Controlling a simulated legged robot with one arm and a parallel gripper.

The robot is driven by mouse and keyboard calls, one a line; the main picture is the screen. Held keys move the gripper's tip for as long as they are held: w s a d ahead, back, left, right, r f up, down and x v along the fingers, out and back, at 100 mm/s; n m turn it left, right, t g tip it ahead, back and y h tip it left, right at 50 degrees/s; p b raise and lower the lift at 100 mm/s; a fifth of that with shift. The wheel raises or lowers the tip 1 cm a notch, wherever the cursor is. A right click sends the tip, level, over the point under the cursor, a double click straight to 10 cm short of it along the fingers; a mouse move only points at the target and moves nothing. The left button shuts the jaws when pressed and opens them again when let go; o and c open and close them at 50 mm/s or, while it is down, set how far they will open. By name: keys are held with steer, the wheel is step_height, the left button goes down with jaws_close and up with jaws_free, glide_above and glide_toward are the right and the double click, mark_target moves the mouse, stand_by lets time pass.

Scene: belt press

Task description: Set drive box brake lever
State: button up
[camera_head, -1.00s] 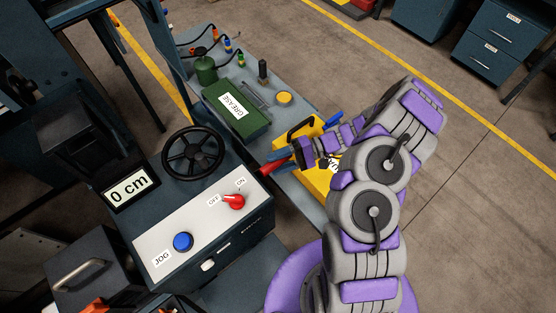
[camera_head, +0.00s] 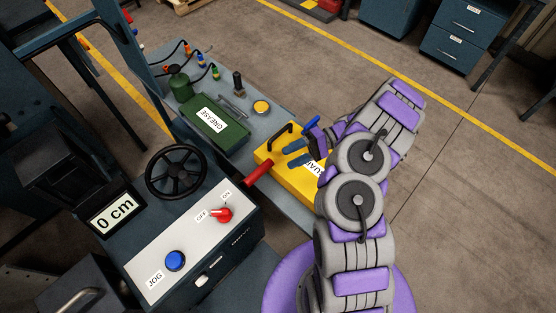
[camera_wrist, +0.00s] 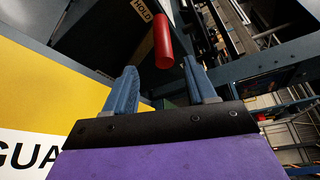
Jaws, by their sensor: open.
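The drive box (camera_head: 238,249) has a light top panel, and a red brake lever (camera_head: 258,173) sticks out from its far right side. In the wrist view the lever is a red cylinder (camera_wrist: 163,42) just ahead of the fingers, roughly between their lines, beside a HOLD label (camera_wrist: 142,10). My gripper (camera_head: 290,153) is open and empty, right of the lever's end and over the yellow case. In the wrist view its two blue fingers (camera_wrist: 161,68) stand apart with no contact on the lever visible. The lever's base is hidden in the wrist view.
The panel carries a red OFF/ON knob (camera_head: 222,215) and a blue JOG button (camera_head: 175,260). A black handwheel (camera_head: 176,170) and a "0 cm" display (camera_head: 115,213) stand behind. A yellow case (camera_head: 268,157) and green GREASE box (camera_head: 205,138) sit on the bench.

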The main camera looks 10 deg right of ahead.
steer(key=f+v, duration=0.1)
steer(key=v, duration=0.5)
steer(key=shift+d+r+p, duration=0.25)
steer(key=shift+r+p, duration=0.05)
steer(key=shift+r, duration=0.2)
steer(key=shift+a+r, duration=0.1)
steer(key=s+a+r+n+g+h, duration=0.1)
steer(key=s+a+r+n+h, duration=0.2)
steer(key=a+r, duration=0.5)
steer(key=s+a+r+g+h, duration=0.2)
steer(key=s+a+r+h, duration=0.25)
steer(key=r, duration=0.65)
steer(key=s+d+r+m+t+h, duration=0.1)
steer(key=s+d+r+t+h, duration=0.1)
steer(key=s, duration=0.8)
steer(key=s+d+r+m+t+h, duration=0.1)
steer(key=s+d+h, duration=0.4)
steer(key=s, duration=0.6)
steer(key=r+t+h, duration=0.1)
steer(key=t, duration=0.1)
steer(key=shift+s+d+t, duration=0.3)
steer(key=shift+d+t, duration=0.1)
steer(key=shift+r, duration=0.1)
